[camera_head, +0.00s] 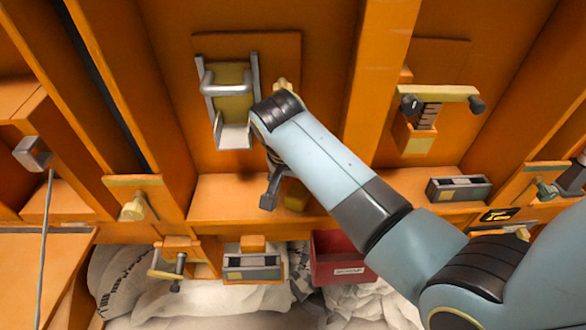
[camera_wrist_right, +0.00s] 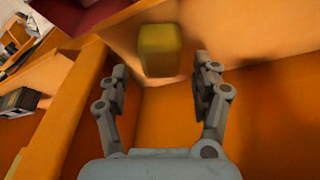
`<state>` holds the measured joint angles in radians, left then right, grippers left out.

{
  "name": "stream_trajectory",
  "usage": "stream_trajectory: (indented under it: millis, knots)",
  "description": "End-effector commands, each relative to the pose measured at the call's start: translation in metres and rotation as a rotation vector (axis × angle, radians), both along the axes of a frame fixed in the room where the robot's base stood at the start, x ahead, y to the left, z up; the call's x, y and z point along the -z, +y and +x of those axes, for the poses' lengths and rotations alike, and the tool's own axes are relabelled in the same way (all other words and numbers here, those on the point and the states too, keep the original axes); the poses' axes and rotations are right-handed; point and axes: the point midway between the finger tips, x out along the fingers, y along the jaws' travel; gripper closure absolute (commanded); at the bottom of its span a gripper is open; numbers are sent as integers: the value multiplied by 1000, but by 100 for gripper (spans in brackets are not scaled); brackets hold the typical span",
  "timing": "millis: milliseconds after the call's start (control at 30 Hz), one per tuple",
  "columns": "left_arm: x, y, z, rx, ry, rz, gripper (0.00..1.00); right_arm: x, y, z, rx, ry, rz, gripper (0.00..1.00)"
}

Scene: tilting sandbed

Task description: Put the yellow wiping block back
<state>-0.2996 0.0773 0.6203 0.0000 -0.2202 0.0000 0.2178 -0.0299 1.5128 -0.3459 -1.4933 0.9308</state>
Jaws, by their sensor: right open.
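The yellow wiping block (camera_head: 296,195) sits on an orange ledge below the wall panels, partly hidden behind my right gripper and arm in the head view. In the right wrist view the block (camera_wrist_right: 160,50) is upright just beyond my fingertips, roughly centred between them. My right gripper (camera_wrist_right: 162,78) is open and empty, with a finger to each side and a visible gap to the block. In the head view the right gripper (camera_head: 271,186) points down at the ledge, left of the block. My left gripper is not in view.
A metal bracket with a handle (camera_head: 228,98) is on the wall panel above. A yellow-topped clamp (camera_head: 438,93) is at the right. A grey tray (camera_head: 458,188) stands on the ledge, and a red bin (camera_head: 337,262) is below. A yellow knob (camera_head: 133,207) is at left.

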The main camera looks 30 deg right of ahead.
Motion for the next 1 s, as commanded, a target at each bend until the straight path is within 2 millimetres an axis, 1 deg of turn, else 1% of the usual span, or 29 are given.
stream_trajectory:
  millis: [33,200,300,400,567,1000]
  knots:
    - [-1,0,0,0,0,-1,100,-12,5,-2,0,-4,3,35]
    - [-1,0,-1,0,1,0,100,-48,17,-11,0,-4,3,35]
    - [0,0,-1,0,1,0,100,-65,22,-15,2,-3,2,35]
    - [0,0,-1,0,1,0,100,-76,26,-18,0,-2,1,35]
    - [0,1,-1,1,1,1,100,-85,29,-21,1,0,1,35]
    - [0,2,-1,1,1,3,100,-85,29,-21,0,1,1,35]
